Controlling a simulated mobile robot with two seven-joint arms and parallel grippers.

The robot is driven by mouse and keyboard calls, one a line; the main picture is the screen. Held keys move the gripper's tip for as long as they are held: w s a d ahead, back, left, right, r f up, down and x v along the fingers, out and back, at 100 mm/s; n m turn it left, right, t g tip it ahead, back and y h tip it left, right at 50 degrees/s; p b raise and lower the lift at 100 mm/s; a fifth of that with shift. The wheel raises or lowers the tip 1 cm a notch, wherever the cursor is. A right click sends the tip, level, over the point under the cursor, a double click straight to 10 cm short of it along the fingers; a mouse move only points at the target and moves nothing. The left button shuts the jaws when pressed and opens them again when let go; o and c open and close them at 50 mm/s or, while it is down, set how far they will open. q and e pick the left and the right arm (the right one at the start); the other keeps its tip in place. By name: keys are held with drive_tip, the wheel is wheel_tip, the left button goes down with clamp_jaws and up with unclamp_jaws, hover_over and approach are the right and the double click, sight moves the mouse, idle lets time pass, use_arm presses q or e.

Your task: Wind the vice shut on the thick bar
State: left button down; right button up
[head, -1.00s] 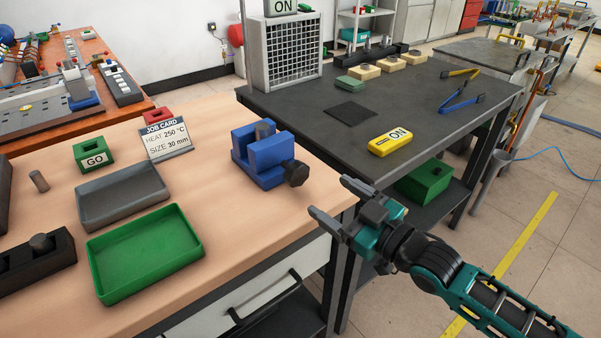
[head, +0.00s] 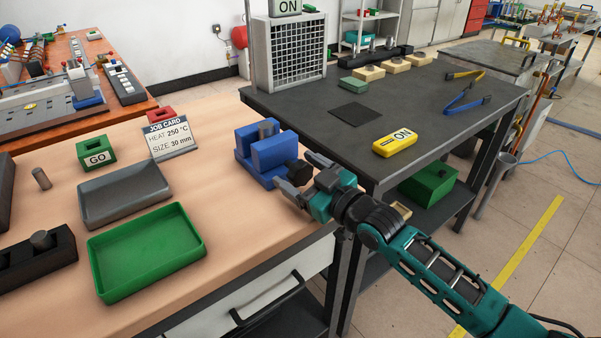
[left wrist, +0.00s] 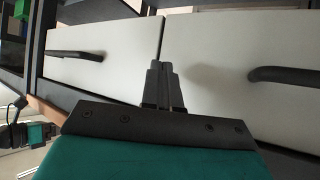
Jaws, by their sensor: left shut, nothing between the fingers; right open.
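The blue vice (head: 262,152) stands on the wooden bench near its right edge. My left gripper (left wrist: 164,85) shows only in the left wrist view, shut and empty in front of white drawer fronts.
A green tray (head: 147,288) and a grey tray (head: 124,221) lie on the bench left of the vice. The job card (head: 171,140) reads 250 °C, 30 mm. A dark table (head: 440,110) adjoins at right, with a yellow ON switch (head: 394,146).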

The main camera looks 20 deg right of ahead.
drive_tip(key=c, duration=1)
drive_tip(key=shift+r+m+p, duration=0.1)
drive_tip(key=shift+m+p, duration=0.3)
drive_tip(key=shift+m, duration=0.2)
drive_tip(key=m+p, duration=0.1)
drive_tip(key=m, duration=0.2)
drive_tip(key=m+p, duration=0.1)
drive_tip(key=m, duration=0.1)
drive_tip(key=shift+m+t, duration=0.3)
use_arm(q)
drive_tip(key=shift+s+a+r+y, duration=0.4)
drive_tip(key=shift+a+r, duration=0.1)
drive_tip(key=shift+a, duration=0.2)
use_arm(e)
drive_tip(key=shift+m, duration=0.3)
